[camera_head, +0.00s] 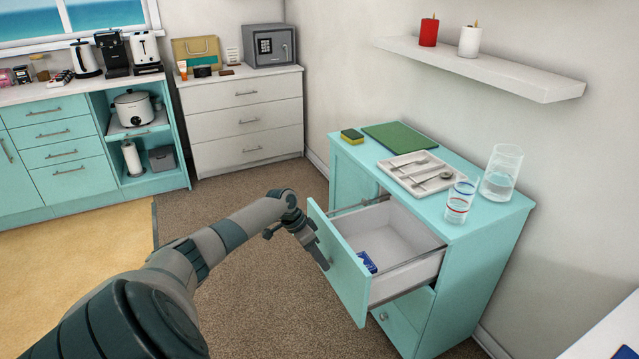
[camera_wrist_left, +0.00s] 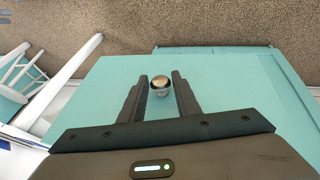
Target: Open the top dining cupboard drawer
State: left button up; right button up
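The top drawer (camera_head: 400,228) of the teal dining cupboard (camera_head: 470,255) stands pulled well out, with its white inside and metal side rails showing. A small blue packet (camera_head: 367,262) lies in it behind the front panel. My left gripper (camera_head: 322,262) is at the outer face of the drawer front (camera_head: 350,283). In the left wrist view, the drawer's round metal knob (camera_wrist_left: 160,84) sits between the two dark fingers of my left gripper (camera_wrist_left: 160,78). The fingers are apart, with a narrow gap on each side of the knob. My right gripper is not in view.
On the cupboard top are a cutlery tray (camera_head: 418,172), a green board (camera_head: 400,136), a sponge (camera_head: 352,136) and two glasses (camera_head: 501,172) (camera_head: 460,201). A lower door with a knob (camera_head: 383,316) is below the drawer. Carpet (camera_head: 275,310) in front is clear.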

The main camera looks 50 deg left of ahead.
pick_arm(q)
jog(key=shift+o, duration=1.2)
jog(key=b+v, duration=0.1)
jog(key=v, duration=1.6)
jog(key=shift+r, duration=0.15)
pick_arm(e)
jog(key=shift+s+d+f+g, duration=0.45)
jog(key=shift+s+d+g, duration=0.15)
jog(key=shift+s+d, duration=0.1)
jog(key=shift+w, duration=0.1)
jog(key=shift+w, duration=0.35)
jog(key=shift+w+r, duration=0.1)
